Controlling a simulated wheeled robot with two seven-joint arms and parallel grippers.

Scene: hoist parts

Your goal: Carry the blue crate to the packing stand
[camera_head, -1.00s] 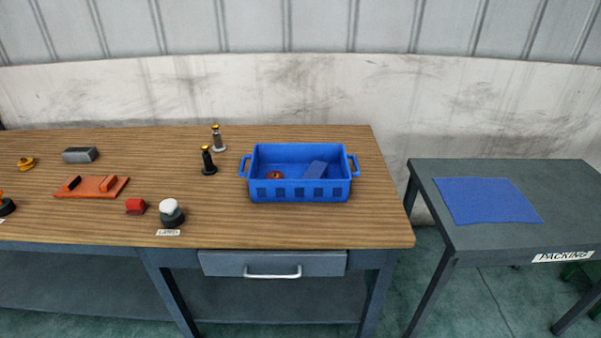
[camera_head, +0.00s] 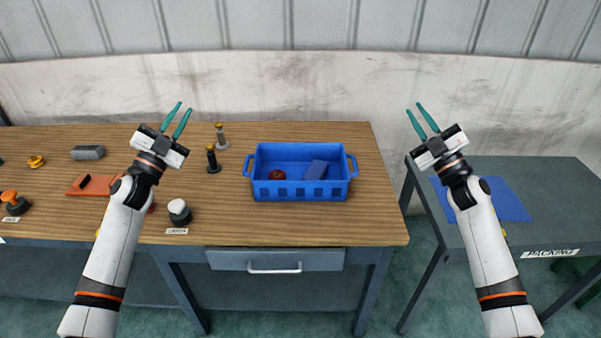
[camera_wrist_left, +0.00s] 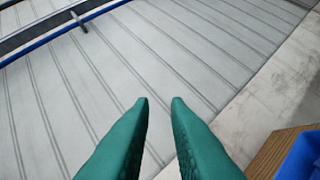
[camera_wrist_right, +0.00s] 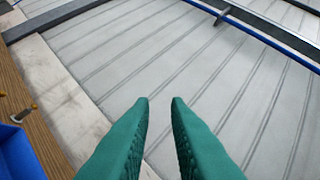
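The blue crate (camera_head: 300,190) stands upright on the wooden workbench (camera_head: 350,225), with a handle at each end. Inside it are a red round part (camera_head: 276,175) and a blue-grey block (camera_head: 316,169). The packing stand (camera_head: 560,200) is a dark grey table to the right, with a blue mat (camera_head: 510,203) and a "PACKING" label. My left gripper (camera_head: 177,118) is raised left of the crate, fingers apart and empty. My right gripper (camera_head: 422,119) is raised right of the crate, fingers apart and empty. Crate edges show in the left wrist view (camera_wrist_left: 302,160) and right wrist view (camera_wrist_right: 18,155).
A white-topped part (camera_head: 179,211), an orange plate (camera_head: 88,186) and a grey block (camera_head: 88,152) lie further left. A gap separates the bench from the stand. A wall is behind.

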